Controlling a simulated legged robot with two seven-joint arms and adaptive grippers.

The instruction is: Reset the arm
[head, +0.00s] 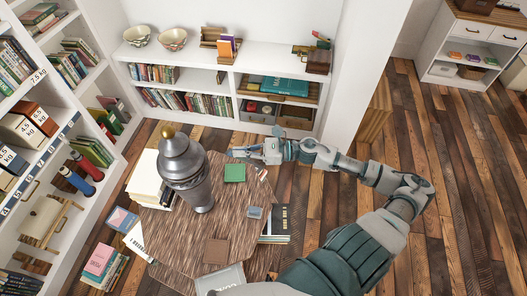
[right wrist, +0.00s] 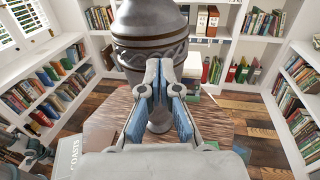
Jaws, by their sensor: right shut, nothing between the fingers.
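My right gripper (head: 243,152) reaches in from the right over the far right side of the wooden table (head: 178,252). Its fingers are shut and empty. In the right wrist view, the blue-padded fingers (right wrist: 161,78) meet in front of a grey lidded urn (right wrist: 150,28). In the head view the urn (head: 183,170) stands upright on the table, left of the gripper with a gap between. A grey jointed part (right wrist: 35,152) at the left edge of the right wrist view looks like my left arm's end. Its fingers are too small to read. The head view does not show it.
Bookshelves (head: 212,65) stand behind and at the left. A stack of books (head: 103,265) sits on the floor. The plank floor at right (head: 470,190) is clear.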

